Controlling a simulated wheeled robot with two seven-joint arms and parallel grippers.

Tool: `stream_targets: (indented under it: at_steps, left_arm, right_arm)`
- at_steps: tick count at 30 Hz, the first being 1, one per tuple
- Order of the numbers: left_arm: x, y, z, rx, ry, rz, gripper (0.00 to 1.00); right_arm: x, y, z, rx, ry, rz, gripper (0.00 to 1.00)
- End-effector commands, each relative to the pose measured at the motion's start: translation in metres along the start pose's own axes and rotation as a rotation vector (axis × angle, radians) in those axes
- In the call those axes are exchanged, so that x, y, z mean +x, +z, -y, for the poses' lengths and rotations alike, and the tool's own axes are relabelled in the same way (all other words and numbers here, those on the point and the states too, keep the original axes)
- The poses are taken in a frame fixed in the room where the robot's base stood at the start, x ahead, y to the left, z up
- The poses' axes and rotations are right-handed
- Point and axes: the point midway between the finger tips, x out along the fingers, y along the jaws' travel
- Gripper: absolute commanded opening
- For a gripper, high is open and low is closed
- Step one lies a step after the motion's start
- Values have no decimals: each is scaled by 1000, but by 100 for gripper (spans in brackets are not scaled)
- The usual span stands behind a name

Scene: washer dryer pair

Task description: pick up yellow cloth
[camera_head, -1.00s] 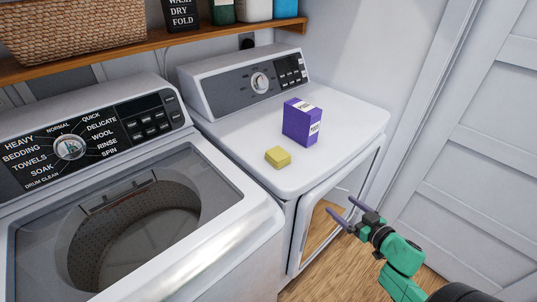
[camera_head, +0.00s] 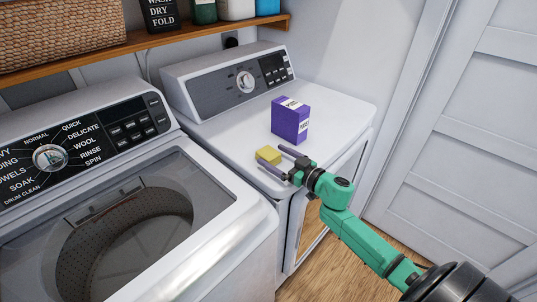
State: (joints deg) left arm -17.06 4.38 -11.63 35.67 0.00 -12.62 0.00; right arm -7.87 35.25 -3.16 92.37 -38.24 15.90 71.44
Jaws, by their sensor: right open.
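The yellow cloth (camera_head: 267,154) is a small folded block lying on the white dryer top (camera_head: 235,135), near its front edge. My right gripper (camera_head: 274,160) is open, with its two purple-grey fingers pointing left toward the cloth. One finger shows just right of the cloth and the other shows at its front right. I cannot tell whether the fingers touch it or pass on both sides of it. My left gripper is not in view.
A purple box (camera_head: 291,121) stands on the dryer just behind my right gripper. The washer (camera_head: 205,235) at left has an open tub. A wooden shelf (camera_head: 140,42) with a wicker basket (camera_head: 60,32) and containers runs above. A white panelled door (camera_head: 455,140) is at right.

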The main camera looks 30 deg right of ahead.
Motion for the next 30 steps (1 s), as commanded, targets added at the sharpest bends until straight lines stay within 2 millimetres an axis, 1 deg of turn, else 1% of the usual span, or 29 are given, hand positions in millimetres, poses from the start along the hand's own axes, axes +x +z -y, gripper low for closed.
stream_targets:
  at_steps: [2,8,9,11,12,14,15,21,25,26,28,29,30]
  left_arm:
    - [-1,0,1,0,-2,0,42]
    - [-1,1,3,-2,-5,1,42]
    - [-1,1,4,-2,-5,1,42]
    - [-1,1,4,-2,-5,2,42]
    - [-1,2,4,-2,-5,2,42]
    - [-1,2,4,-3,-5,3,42]
    - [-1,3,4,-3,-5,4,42]
    - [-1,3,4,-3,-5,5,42]
    - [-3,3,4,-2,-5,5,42]
    - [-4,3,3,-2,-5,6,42]
    - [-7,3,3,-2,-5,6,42]
    - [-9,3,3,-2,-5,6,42]
    - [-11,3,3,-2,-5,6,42]
  right_arm:
    - [7,0,0,1,0,-1,100]
    - [8,1,1,1,-1,1,100]
    - [7,1,0,1,-1,1,85]
    - [7,1,0,1,-1,1,62]
    - [7,1,0,1,-1,1,46]
    - [7,1,0,1,-1,1,24]
    - [7,1,0,1,-1,0,20]
    - [7,0,0,1,-1,1,20]
    - [7,-8,0,-2,-2,0,20]
    - [6,-12,0,-3,-3,1,20]
    - [6,-25,0,-6,-4,0,20]
    - [5,-33,1,-6,-5,0,20]
    - [5,-45,0,-8,-4,0,20]
